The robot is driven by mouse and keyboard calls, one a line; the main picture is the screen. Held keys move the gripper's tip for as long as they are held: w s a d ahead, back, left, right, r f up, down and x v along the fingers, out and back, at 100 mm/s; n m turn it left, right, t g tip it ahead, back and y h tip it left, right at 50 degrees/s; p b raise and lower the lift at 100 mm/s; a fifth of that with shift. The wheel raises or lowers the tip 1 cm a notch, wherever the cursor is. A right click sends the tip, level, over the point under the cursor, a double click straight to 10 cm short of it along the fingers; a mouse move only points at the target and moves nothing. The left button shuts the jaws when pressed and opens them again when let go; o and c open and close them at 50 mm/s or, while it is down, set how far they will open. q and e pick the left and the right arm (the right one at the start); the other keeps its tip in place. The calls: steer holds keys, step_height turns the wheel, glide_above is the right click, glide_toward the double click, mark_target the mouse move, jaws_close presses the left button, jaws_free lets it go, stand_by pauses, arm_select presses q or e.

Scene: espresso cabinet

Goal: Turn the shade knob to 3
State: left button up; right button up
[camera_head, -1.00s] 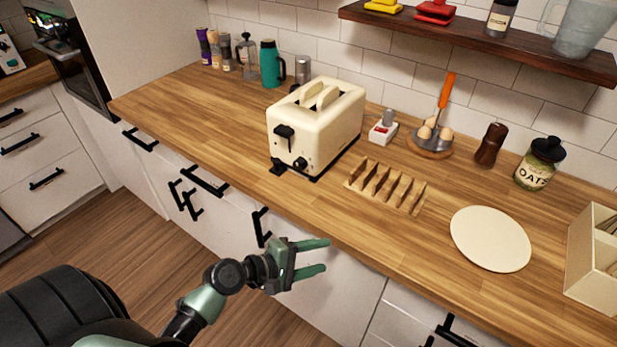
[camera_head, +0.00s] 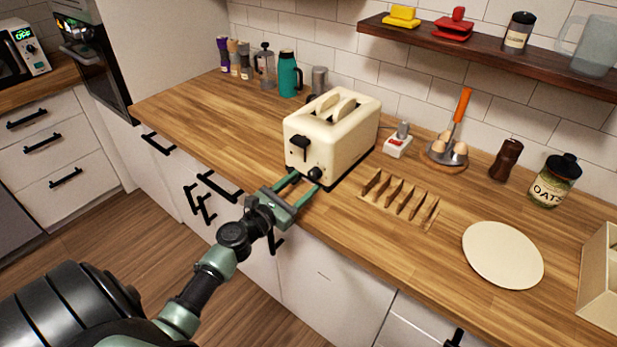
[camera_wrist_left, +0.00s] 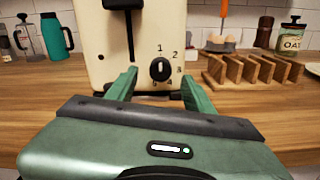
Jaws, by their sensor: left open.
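The cream toaster (camera_head: 335,130) stands near the front edge of the wooden counter, its front with a black lever facing me. Its shade knob (camera_wrist_left: 160,69) is black and round, with numbers around it; a light mark on it points roughly upward, near the 1. My left gripper (camera_head: 302,178) is open just in front of the toaster's lower front. In the left wrist view its green fingers (camera_wrist_left: 159,88) stand to the left and right of the knob, apart from it. In the head view the knob (camera_head: 314,174) is partly behind a fingertip. My right gripper is not in view.
A wooden toast rack (camera_head: 400,198) stands right of the toaster, with a cream plate (camera_head: 502,255) beyond it. A socket block (camera_head: 397,146), egg holder (camera_head: 447,155) and oats jar (camera_head: 555,182) are behind. The counter left of the toaster is mostly clear.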

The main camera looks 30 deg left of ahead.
mark_target(312, 177)
arm_select(q)
steer(key=shift+w+d, duration=0.15)
steer(key=shift+w, duration=1.4)
jaws_close()
